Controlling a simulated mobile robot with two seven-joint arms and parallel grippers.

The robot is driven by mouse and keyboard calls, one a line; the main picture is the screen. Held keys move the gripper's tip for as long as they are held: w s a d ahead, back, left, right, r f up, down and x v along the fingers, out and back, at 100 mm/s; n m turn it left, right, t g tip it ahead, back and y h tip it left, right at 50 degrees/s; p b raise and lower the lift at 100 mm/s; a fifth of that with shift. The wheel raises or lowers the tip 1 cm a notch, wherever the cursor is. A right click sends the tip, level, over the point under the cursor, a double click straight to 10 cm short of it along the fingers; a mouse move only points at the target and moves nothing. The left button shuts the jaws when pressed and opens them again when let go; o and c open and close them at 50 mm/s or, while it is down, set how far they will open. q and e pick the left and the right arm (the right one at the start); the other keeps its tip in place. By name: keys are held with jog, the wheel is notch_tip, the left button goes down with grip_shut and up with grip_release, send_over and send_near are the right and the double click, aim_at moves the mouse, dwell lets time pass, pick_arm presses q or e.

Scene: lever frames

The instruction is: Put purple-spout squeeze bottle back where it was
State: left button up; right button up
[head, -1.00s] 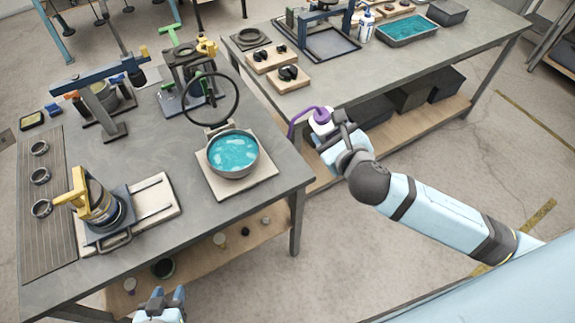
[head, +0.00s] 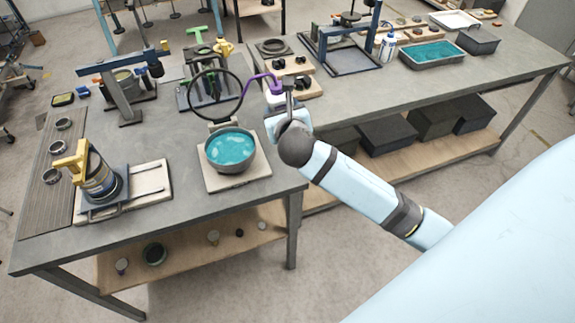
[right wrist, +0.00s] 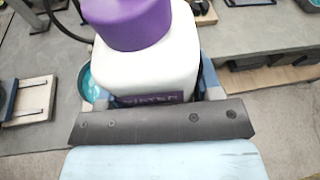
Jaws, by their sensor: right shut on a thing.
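The purple-spout squeeze bottle has a white body and a purple cap, seen close in the right wrist view (right wrist: 150,62). In the head view its curved purple spout (head: 262,78) stands out to the left above my right gripper (head: 283,112). My right gripper is shut on the bottle and holds it, roughly upright, near the inner corner where the two benches meet. The gripper hides most of the bottle's body in the head view. My left gripper is not in the head view now.
A bowl of teal liquid (head: 231,147) sits on a pale board at the near bench's right side, by a round hoop (head: 216,95). A blue-labelled white bottle (head: 388,47) and a teal-filled tray (head: 432,54) stand on the far bench (head: 480,75). Wooden blocks with black knobs (head: 300,84) are behind my gripper.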

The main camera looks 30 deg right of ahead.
jog(key=w+d+f+m+g+h+b, duration=0.1)
jog(key=w+d+f+m+g+h, duration=0.1)
jog(key=w+d+f+m+h, duration=0.15)
jog(key=shift+m+y, duration=0.25)
jog(key=shift+m, duration=0.2)
jog(key=shift+s+d+f+b, duration=0.1)
jog(key=shift+f+b, duration=0.1)
jog(key=shift+f, duration=3)
jog(key=shift+s+d+f+b, duration=0.15)
jog(key=shift+f+b, duration=0.1)
jog(key=shift+f, duration=2.95)
jog(key=shift+d+f+b, duration=0.1)
jog(key=shift+f+b, duration=0.1)
jog(key=shift+f, duration=3)
jog(key=o, duration=0.7)
jog(key=shift+f, duration=0.1)
jog(key=shift+o, duration=0.2)
